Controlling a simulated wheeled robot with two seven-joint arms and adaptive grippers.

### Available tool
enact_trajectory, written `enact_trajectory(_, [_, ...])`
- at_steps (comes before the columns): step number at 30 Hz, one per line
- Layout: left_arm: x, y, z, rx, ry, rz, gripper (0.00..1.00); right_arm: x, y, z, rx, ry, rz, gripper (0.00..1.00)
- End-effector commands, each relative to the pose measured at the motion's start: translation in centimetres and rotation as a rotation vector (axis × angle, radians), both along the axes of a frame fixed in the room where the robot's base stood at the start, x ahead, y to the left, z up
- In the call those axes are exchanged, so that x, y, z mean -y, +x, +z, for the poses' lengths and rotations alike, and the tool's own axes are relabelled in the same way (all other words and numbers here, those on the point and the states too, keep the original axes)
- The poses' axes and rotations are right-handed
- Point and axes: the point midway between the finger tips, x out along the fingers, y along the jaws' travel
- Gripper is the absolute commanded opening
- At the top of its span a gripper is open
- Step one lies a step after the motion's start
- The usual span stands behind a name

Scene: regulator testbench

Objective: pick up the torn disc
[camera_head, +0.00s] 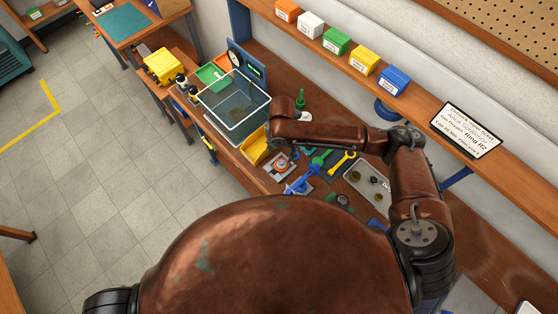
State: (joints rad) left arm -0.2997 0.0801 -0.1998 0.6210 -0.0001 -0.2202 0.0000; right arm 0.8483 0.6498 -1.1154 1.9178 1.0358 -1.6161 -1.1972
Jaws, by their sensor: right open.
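I cannot make out a torn disc for certain. A pale tray (358,197) on the workbench holds several small dark round pieces, too small to tell whether one is torn. A round orange-and-grey part (281,166) lies on the bench near a blue clamp-like fixture (300,186). My right arm reaches in from the right across the bench. My right gripper (270,141) is at its far end, above the bench by a yellow bin, open, and largely hidden by the wrist. My left gripper is not in view.
A clear-walled bin (236,128) and the yellow bin (254,151) stand left of my right wrist. A yellow wrench (343,162) and a green tool (320,161) lie on the bench. A shelf (420,101) with several coloured boxes runs behind my arm.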

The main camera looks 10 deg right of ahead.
Motion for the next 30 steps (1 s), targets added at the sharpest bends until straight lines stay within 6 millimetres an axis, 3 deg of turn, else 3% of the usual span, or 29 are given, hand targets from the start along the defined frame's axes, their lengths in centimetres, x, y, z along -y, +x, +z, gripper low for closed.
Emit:
enact_trajectory(18, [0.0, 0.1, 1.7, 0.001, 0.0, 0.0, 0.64, 0.2, -0.2, -7.2, -0.001, -0.002, 0.001, 0.51])
enact_trajectory(26, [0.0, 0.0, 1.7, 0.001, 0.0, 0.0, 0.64, 0.2, -0.2, -7.6, 0.0, 0.0, 0.001, 0.51])
enact_trajectory(30, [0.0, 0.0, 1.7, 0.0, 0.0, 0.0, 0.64, 0.2, -0.2, -7.6, 0.001, -0.001, 0.001, 0.42])
